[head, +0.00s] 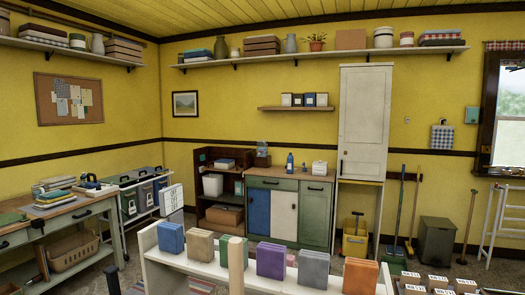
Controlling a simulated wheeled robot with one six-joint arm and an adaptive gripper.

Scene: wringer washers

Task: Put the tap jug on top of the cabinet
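A low cabinet (290,183) with a wooden top, a green drawer and blue, white and green doors stands against the back wall. A tall white cabinet (364,120) is just to its right. A small clear bluish vessel (262,147) over a brown block shows at the left end of the low cabinet's top; it is too small to tell whether it is the tap jug. A blue bottle (290,162) and a white box (319,168) stand on the same top. I cannot make out a tap on any vessel. My gripper is not in view.
A white rack (155,265) with several coloured packs crosses the foreground before the low cabinet. A workbench (60,215) stands at left. A yellow mop bucket (355,240), brooms, a dark bin (436,240) and a white stepladder (505,225) line the right side.

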